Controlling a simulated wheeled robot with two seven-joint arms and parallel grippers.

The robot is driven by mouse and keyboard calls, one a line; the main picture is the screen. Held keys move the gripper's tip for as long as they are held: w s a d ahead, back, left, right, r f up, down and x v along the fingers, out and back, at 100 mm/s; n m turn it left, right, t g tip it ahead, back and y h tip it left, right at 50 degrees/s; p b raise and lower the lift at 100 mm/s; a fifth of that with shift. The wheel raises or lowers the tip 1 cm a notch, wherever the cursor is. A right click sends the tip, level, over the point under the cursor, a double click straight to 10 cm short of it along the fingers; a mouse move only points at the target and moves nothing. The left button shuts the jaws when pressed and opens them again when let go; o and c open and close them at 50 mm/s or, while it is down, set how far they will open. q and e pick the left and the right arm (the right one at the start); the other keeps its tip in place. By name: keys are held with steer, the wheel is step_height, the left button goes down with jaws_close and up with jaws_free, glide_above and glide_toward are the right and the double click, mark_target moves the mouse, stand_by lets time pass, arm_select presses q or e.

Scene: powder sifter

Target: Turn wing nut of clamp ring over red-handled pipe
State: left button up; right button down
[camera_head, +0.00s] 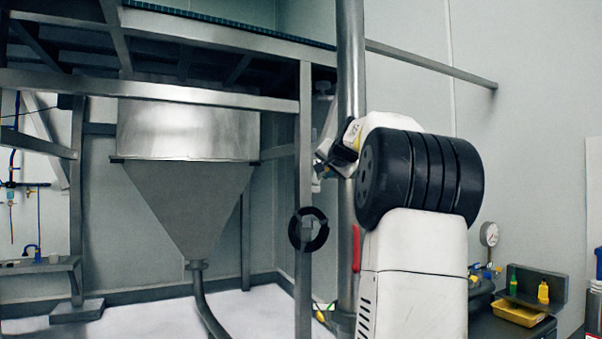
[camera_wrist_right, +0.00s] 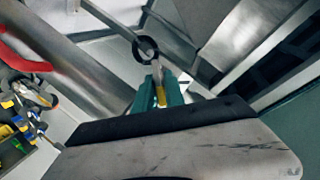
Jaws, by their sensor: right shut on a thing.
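The pipe (camera_head: 350,60) stands upright right of centre, with its red handle (camera_head: 356,248) low on it. In the right wrist view the pipe (camera_wrist_right: 75,70) runs diagonally and the red handle (camera_wrist_right: 22,60) is at the left. My right gripper (camera_head: 330,168) is beside the pipe in the head view, largely hidden by my own arm. In the right wrist view its green fingers (camera_wrist_right: 160,93) are closed on a small metal and yellowish piece, which I take for the wing nut (camera_wrist_right: 142,86). The clamp ring itself is not clearly visible. My left gripper is not in view.
A steel hopper (camera_head: 185,180) hangs in a metal frame (camera_head: 304,130) at the left. A black ring (camera_head: 322,229) sits on the frame's post, close to the pipe. A yellow tray (camera_head: 519,313) and a pressure gauge (camera_head: 489,234) are at the lower right.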

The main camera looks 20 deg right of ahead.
steer(key=n+g+h, duration=0.1)
steer(key=n, duration=0.1)
steer(key=shift+w+a+n, duration=0.1)
steer(key=shift+a+n, duration=0.05)
steer(key=shift+n, duration=0.25)
steer(key=n+g+h, duration=0.1)
steer(key=n+h, duration=0.1)
steer(key=n, duration=0.1)
steer(key=shift+a+r, duration=0.1)
steer(key=n+g+h, duration=0.1)
steer(key=n+h, duration=0.1)
steer(key=n, duration=0.1)
steer(key=shift+w+a, duration=0.1)
steer(key=shift+n+h, duration=1)
steer(key=shift+n, duration=0.3)
steer(key=c, duration=1.5)
jaws_free()
steer(key=shift+c, duration=0.2)
steer(key=shift+a, duration=0.1)
